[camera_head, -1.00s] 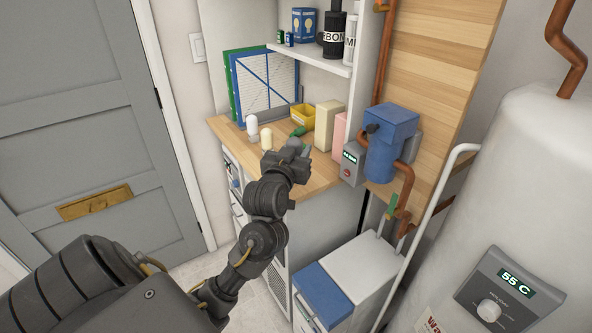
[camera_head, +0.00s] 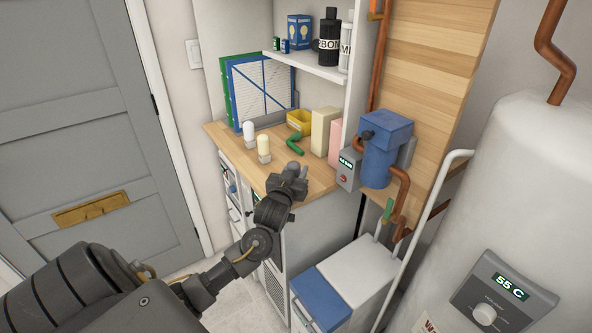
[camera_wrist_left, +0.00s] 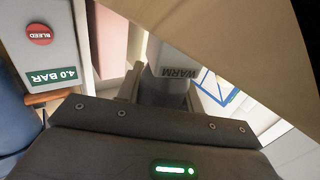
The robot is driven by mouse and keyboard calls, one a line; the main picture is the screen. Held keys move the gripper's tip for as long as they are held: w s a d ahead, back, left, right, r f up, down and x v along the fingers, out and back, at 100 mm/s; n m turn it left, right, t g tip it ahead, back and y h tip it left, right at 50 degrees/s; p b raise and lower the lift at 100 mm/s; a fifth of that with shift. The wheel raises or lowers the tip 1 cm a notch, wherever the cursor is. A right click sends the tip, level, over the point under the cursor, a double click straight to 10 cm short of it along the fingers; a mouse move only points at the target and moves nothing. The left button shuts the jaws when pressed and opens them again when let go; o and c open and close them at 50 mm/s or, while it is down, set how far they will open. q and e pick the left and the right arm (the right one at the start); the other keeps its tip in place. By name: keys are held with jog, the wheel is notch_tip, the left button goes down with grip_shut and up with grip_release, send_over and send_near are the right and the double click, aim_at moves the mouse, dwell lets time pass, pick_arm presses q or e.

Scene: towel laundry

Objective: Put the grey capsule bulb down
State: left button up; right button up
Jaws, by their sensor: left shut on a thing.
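My left gripper (camera_head: 297,172) is over the front part of the wooden worktop (camera_head: 226,133). It is shut on the grey capsule bulb, whose grey body with the word WARM shows between the fingers in the left wrist view (camera_wrist_left: 176,72). In the head view the bulb is small and mostly hidden by the gripper, so I cannot tell whether it touches the worktop. A white capsule bulb (camera_head: 249,129) and a cream one (camera_head: 263,144) stand upright on the worktop, left of the gripper. My right gripper is not in view.
A green elbow pipe (camera_head: 295,145), a yellow bin (camera_head: 300,120), a cream box (camera_head: 323,131) and a pink box (camera_head: 336,143) lie behind the gripper. A blue pump unit (camera_head: 385,150) and a grey gauge box (camera_head: 347,170) stand to the right. Bare worktop lies left of the gripper.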

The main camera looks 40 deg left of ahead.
pick_arm(q)
jog(key=shift+f, duration=0.15)
jog(key=o, duration=1)
jog(key=shift+r, duration=0.2)
jog(key=shift+s+d+f, duration=0.1)
jog(key=shift+s+d, duration=0.1)
jog(key=shift+s, duration=0.05)
jog(key=b+v, duration=0.1)
jog(key=v, duration=1)
jog(key=shift+s+b, duration=0.2)
jog(key=shift+b, duration=0.1)
